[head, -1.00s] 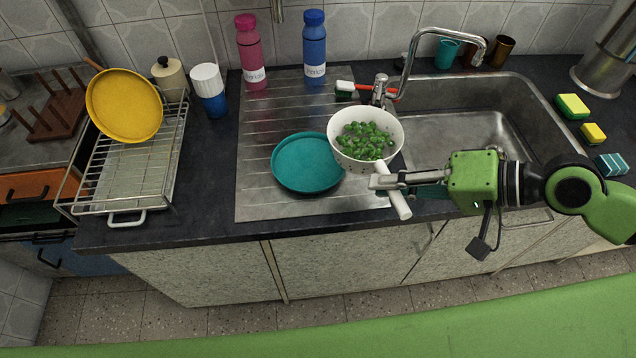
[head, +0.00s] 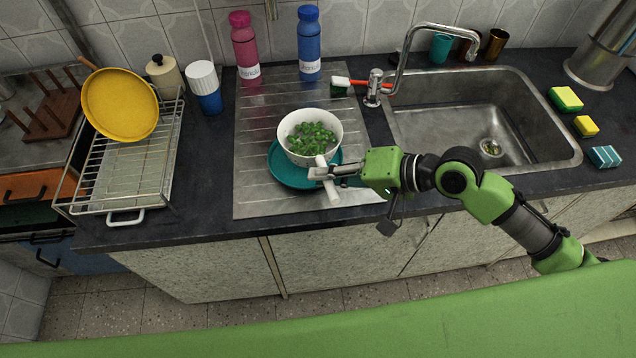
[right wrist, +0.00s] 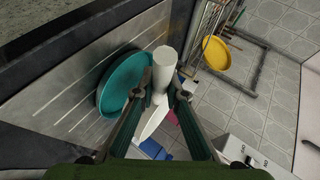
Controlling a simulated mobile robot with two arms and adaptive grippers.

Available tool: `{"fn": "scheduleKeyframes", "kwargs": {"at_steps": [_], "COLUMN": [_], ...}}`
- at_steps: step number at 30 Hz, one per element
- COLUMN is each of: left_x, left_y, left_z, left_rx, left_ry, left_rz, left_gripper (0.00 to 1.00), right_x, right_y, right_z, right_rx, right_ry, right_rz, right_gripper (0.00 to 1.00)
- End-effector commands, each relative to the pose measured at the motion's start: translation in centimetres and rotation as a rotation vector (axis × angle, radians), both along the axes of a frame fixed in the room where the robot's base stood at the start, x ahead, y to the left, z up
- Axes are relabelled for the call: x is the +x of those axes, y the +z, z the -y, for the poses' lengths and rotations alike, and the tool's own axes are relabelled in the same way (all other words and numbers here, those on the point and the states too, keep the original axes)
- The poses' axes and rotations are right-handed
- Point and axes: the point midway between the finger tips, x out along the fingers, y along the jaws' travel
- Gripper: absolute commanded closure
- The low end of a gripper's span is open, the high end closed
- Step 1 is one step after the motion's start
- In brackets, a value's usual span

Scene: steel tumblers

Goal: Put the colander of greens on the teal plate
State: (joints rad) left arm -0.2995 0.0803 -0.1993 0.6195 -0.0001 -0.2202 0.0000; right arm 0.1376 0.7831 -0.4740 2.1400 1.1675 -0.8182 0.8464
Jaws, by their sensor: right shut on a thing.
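The white colander (head: 311,154) holds green leaves (head: 312,134) and is over the teal plate (head: 283,176), hiding much of it in the head view. I cannot tell whether the colander touches the plate or hangs just above it. My right gripper (head: 326,172) is shut on the colander's white handle (head: 332,192), which points toward the counter's front. In the right wrist view the handle (right wrist: 164,66) sits between the fingers, with the teal plate (right wrist: 117,80) beside it. My left gripper is not in view.
The plate lies on the ribbed steel drainboard (head: 258,100). Pink (head: 245,45) and blue (head: 309,45) bottles stand behind. The sink (head: 450,115) and tap (head: 400,65) are to the right; a dish rack (head: 128,160) with a yellow pan (head: 120,104) is left.

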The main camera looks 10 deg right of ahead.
Motion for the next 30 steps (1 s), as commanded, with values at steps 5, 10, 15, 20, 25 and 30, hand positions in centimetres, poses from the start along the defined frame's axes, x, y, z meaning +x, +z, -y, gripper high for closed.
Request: {"fn": "scheduleKeyframes", "kwargs": {"at_steps": [5,10,15,20,25,30], "left_x": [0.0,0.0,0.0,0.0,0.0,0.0], "left_y": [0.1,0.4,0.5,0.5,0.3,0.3], "left_z": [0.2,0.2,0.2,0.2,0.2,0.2], "left_rx": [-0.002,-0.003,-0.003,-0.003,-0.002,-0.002], "left_ry": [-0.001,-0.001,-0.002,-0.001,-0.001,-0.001], "left_rz": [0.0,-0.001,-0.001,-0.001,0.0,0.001], "left_gripper": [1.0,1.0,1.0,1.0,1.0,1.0], "right_x": [0.7,1.1,1.1,1.1,1.1,1.1], "right_y": [-1.1,-3.4,-4.9,-5.0,-5.2,-5.4], "right_z": [-0.8,-1.3,-1.3,-1.3,-1.3,-1.2], "right_rx": [0.003,0.001,0.001,0.001,0.001,-0.001], "right_ry": [-0.001,-0.002,-0.002,-0.001,-0.002,-0.001], "right_rz": [0.004,-0.001,0.004,0.005,0.004,0.001], "right_gripper": [1.0,1.0,1.0,1.0,1.0,0.71]}}
